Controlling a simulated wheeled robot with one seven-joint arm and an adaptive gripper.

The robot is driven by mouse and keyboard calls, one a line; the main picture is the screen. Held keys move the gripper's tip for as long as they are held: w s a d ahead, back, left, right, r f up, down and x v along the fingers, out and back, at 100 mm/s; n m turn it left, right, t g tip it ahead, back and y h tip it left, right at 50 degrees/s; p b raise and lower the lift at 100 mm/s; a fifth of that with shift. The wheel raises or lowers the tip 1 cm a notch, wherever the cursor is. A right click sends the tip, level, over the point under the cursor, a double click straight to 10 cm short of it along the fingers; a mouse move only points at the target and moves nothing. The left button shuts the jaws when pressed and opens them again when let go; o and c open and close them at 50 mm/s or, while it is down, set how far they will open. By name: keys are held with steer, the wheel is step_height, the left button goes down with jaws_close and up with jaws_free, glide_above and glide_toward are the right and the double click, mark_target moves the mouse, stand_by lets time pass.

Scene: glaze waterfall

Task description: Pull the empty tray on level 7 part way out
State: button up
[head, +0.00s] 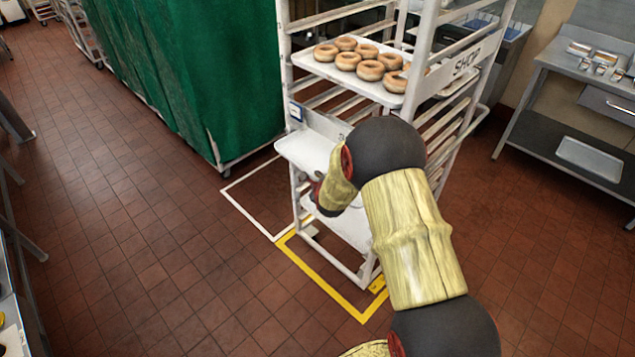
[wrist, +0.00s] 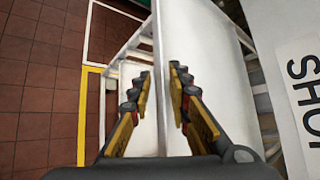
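The empty white tray (head: 305,150) sits low in the rack, and its front end sticks out past the rack's front posts. My gripper (head: 318,186) is at its near right corner, partly hidden by my wrist. In the wrist view my gripper (wrist: 161,80) has one finger on each side of the tray's edge. The white tray surface (wrist: 200,60) fills the middle there. The gap between the fingertips is narrow. I cannot tell whether both fingers press on the edge. My arm hides the tray's right part.
The rack (head: 420,60) carries a tray (head: 385,97) of doughnuts higher up and another white tray (head: 350,232) below. A green covered rack (head: 190,80) stands to the left. A steel table (head: 590,80) is at right. The tiled floor in front is clear.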

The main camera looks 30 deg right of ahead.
steer(key=shift+o, duration=1.3)
steer(key=shift+f, duration=0.1)
steer(key=shift+s, duration=0.1)
steer(key=v, duration=1.2)
